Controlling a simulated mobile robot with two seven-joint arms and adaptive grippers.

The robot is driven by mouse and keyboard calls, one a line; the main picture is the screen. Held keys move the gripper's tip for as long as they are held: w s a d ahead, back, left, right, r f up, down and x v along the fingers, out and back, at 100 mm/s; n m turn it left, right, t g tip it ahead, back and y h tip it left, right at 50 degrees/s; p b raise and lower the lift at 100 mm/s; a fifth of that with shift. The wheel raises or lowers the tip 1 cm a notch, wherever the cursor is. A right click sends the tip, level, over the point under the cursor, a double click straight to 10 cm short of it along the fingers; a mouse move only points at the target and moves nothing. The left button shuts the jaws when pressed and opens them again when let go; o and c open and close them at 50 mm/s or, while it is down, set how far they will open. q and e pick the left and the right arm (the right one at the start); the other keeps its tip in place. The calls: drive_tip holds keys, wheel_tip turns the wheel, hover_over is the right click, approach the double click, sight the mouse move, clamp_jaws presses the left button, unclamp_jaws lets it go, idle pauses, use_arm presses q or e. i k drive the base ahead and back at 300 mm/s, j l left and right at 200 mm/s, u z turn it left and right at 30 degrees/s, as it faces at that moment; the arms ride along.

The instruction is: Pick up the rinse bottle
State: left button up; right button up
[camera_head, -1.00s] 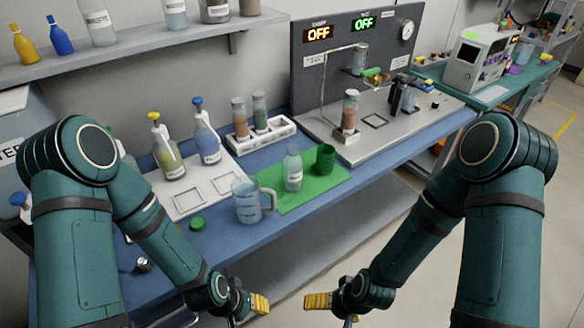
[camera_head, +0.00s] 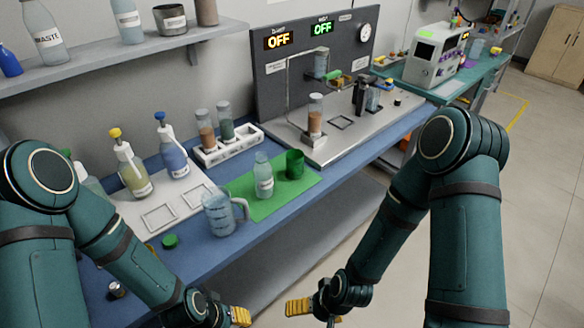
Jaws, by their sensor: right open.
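Two wash bottles stand on the left of the blue bench: one with a yellow cap and yellowish liquid (camera_head: 133,173), one with a blue cap and blue liquid (camera_head: 174,155). Their labels are too small to read, so I cannot tell which is the rinse bottle. A further bottle at the left is partly hidden by my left arm. My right gripper (camera_head: 314,309) is open and empty, low in front of the bench. My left gripper (camera_head: 238,316) is at the bottom edge, partly cut off, with one yellow pad showing. Both are well away from the bottles.
A clear measuring jug (camera_head: 219,215) stands beside the green mat (camera_head: 262,206). A clear bottle (camera_head: 263,178) and a green cup (camera_head: 295,164) stand on the mat. A white rack (camera_head: 232,147) holds two tubes. A shelf (camera_head: 120,56) with bottles runs above.

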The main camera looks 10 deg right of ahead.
sight(263, 175)
drive_tip(key=i+l+u, duration=0.1)
drive_tip(key=l+u, duration=0.15)
drive_tip(key=l, duration=0.55)
drive_tip(key=l+u, duration=0.3)
drive_tip(key=l, duration=0.45)
drive_tip(key=i+j, duration=0.35)
drive_tip(key=j, duration=0.15)
